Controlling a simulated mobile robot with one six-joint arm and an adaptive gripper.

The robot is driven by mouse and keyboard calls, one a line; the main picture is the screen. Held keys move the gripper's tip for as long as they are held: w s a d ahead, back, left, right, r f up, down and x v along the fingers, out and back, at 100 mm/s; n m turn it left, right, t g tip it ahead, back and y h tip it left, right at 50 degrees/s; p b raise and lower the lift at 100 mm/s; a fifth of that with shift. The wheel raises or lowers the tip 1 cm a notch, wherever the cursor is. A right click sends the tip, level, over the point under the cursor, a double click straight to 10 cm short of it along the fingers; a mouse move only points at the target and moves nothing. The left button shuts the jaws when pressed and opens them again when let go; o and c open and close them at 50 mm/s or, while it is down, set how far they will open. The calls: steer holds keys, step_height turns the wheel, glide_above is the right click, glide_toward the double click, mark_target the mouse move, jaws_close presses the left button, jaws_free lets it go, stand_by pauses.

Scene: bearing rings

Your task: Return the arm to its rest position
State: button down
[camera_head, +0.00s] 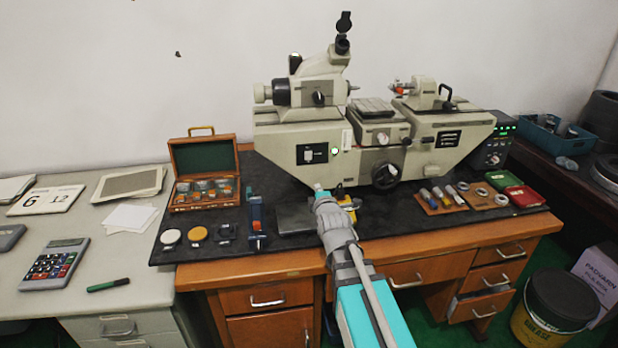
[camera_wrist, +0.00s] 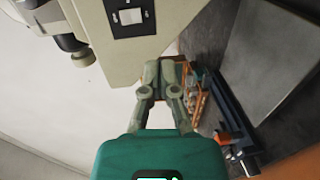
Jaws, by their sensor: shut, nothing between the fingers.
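My gripper (camera_head: 319,189) is shut and empty, at the end of my grey and teal arm, which reaches over the dark mat (camera_head: 390,226) from the front. In the head view its tip shows just in front of the lower left of the grey measuring machine (camera_head: 285,140). A yellow item (camera_head: 345,197) shows just right of the tip, partly hidden. In the wrist view the closed fingers (camera_wrist: 166,66) point ahead, with the machine's pale body (camera_wrist: 112,50) close on the left. I cannot tell the exact gap.
An open wooden case (camera_head: 203,160) and a blue tool (camera_head: 256,222) stand left of my arm. Bearing rings (camera_head: 482,193) lie on a wooden board at the right, beside red and green boxes (camera_head: 522,195). The mat's front right is clear. A lower drawer (camera_head: 481,305) stands slightly open.

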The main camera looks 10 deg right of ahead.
steer(key=s+f+m+g+p, duration=0.1)
steer(key=s+f+m+g, duration=0.1)
steer(key=s+m+g, duration=0.1)
steer(key=s+d+f+m+g+p, duration=0.1)
steer(key=s+f+m+g, duration=0.2)
steer(key=s+f+m+g+p, duration=0.2)
steer(key=s+f+m+g, duration=0.1)
steer(key=m, duration=0.1)
steer(key=shift+s+d+f+h, duration=0.2)
steer(key=shift+d+h, duration=0.05)
steer(key=shift+h, duration=0.05)
steer(key=s+f+m+g+p, duration=0.1)
steer(key=s+m+g+p, duration=0.1)
steer(key=s+m+g, duration=0.5)
steer(key=s+m, duration=0.1)
steer(key=s, duration=0.5)
steer(key=shift+s+d+f+g+p, duration=0.2)
steer(key=shift+d+g+p, duration=0.1)
steer(key=shift+d, duration=0.1)
steer(key=shift+s, duration=0.1)
